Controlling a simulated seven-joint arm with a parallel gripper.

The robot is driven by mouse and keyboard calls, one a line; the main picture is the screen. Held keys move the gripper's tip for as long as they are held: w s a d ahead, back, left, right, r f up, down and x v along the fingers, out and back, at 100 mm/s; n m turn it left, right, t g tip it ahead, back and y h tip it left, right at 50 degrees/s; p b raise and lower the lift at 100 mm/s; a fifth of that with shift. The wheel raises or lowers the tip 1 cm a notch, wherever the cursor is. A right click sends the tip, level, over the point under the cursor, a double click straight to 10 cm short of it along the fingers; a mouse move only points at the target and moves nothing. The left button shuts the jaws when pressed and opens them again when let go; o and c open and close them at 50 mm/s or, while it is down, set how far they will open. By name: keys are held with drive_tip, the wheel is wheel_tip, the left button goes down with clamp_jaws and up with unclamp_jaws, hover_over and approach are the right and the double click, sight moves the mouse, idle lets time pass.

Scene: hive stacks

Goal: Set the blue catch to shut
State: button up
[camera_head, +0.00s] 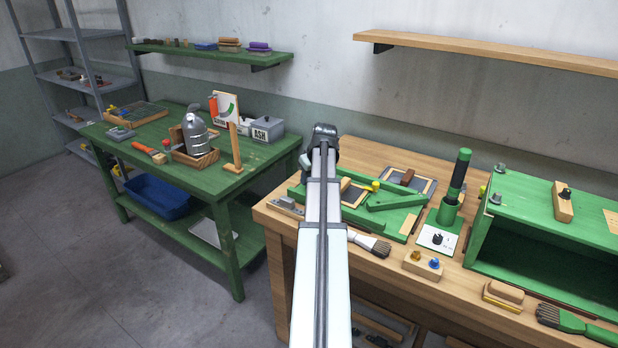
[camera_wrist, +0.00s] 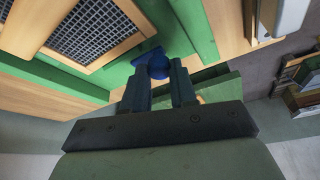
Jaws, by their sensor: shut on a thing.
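The blue catch (camera_wrist: 152,62), a round knob on a flat blue piece, shows in the wrist view at the edge of a green frame (camera_wrist: 205,35) beside a mesh panel (camera_wrist: 98,28). My gripper (camera_wrist: 160,74) is shut on its knob, one dark finger on each side. The fingers hide part of the catch. In the head view my arm reaches over the near end of the wooden bench (camera_head: 285,222), and the gripper's wrist end hides the catch. I cannot tell from these views whether the catch is set to open or shut.
A green frame with mesh panels (camera_head: 418,183), a yellow knob (camera_head: 375,186) and a brush (camera_head: 370,244) lie right of my arm. A green bench (camera_head: 240,178) is left.

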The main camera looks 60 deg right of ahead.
clamp_jaws()
drive_tip(key=shift+m, duration=0.4)
drive_tip(key=m, duration=0.1)
drive_tip(key=m+g+h, duration=0.1)
drive_tip(key=m, duration=0.1)
drive_tip(key=shift+w+a+m, duration=0.1)
drive_tip(key=shift+a+m, duration=0.05)
drive_tip(key=shift+m, duration=0.15)
drive_tip(key=m+g+h, duration=0.1)
drive_tip(key=m, duration=0.3)
drive_tip(key=shift+w+m, duration=0.15)
drive_tip(key=shift+m, duration=0.15)
drive_tip(key=m+g, duration=0.1)
drive_tip(key=m, duration=0.1)
drive_tip(key=m+g, duration=0.1)
drive_tip(key=m, duration=0.1)
drive_tip(key=shift+w+m+h, duration=0.15)
drive_tip(key=shift+m+h, duration=0.15)
drive_tip(key=shift+h, duration=0.1)
drive_tip(key=shift+m+g, duration=1)
drive_tip(key=shift+m, duration=1.2)
drive_tip(key=shift+y, duration=0.3)
